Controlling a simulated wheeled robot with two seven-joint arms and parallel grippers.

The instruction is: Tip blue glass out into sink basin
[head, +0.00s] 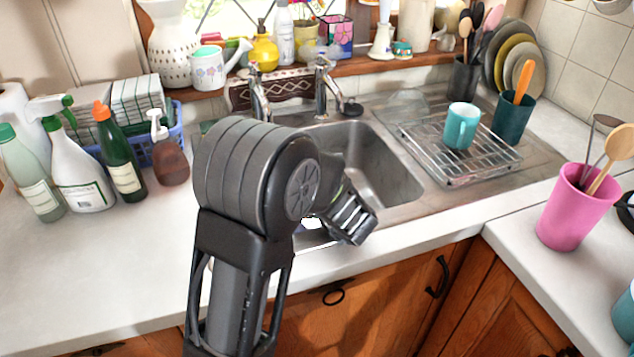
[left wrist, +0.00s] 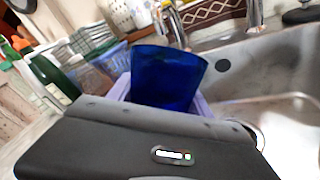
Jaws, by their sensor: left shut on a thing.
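My left gripper (head: 348,216) is over the front edge of the sink basin (head: 385,170), near its front left corner. In the left wrist view it is shut on the blue glass (left wrist: 168,78), a deep blue tumbler that stands out beyond the dark gripper body with its rim toward the top of the picture. Pale purple pieces flank the glass. The basin's steel wall (left wrist: 232,82) is to the right of the glass. In the head view my arm hides the glass and the basin's left part. I cannot see inside the glass. My right gripper is not in view.
Two taps (head: 322,85) stand behind the basin. A wire rack (head: 455,150) with a turquoise mug (head: 461,126) is to its right. Several bottles, including a green one (head: 120,155), and a blue basket (head: 168,145) stand left. A pink utensil pot (head: 570,210) stands at the right.

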